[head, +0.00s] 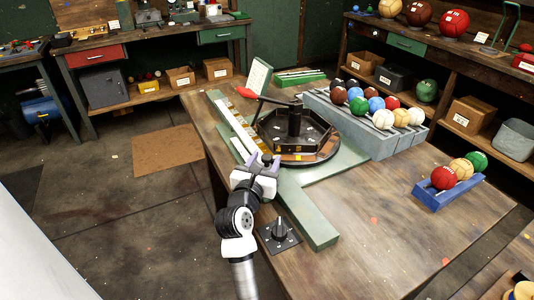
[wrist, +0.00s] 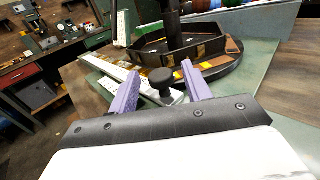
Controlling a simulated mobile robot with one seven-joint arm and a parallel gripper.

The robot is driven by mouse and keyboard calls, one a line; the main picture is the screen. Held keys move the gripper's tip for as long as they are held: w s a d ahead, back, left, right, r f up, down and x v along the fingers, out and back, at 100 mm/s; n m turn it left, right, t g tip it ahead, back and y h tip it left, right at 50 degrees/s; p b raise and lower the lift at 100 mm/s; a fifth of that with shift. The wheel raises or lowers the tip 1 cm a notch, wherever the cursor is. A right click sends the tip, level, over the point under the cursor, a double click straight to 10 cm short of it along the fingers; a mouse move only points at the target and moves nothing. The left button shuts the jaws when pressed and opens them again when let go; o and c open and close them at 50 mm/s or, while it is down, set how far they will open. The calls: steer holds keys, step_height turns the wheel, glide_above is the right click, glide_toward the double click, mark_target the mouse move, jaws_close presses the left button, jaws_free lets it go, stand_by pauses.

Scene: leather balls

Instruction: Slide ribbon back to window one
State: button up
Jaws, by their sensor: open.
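The ribbon (head: 236,123) is a long pale strip with coloured patches, lying in a green track left of the black device. It also shows in the wrist view (wrist: 108,68), running away to the upper left. A black round knob (wrist: 161,85) stands on a pale plate at the ribbon's near end; its top shows in the head view (head: 267,158). My gripper (head: 265,163) is at this near end. In the wrist view my gripper's purple fingers (wrist: 160,72) are open, one on each side of the knob, with visible gaps. I cannot make out any window numbers.
A black angular tray (head: 293,133) with a central post sits on a round base right of the ribbon. A grey rack (head: 375,142) holds several balls. A blue rack (head: 440,198) holds 3 balls.

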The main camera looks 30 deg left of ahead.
steer(key=shift+x, duration=1)
jaws_close()
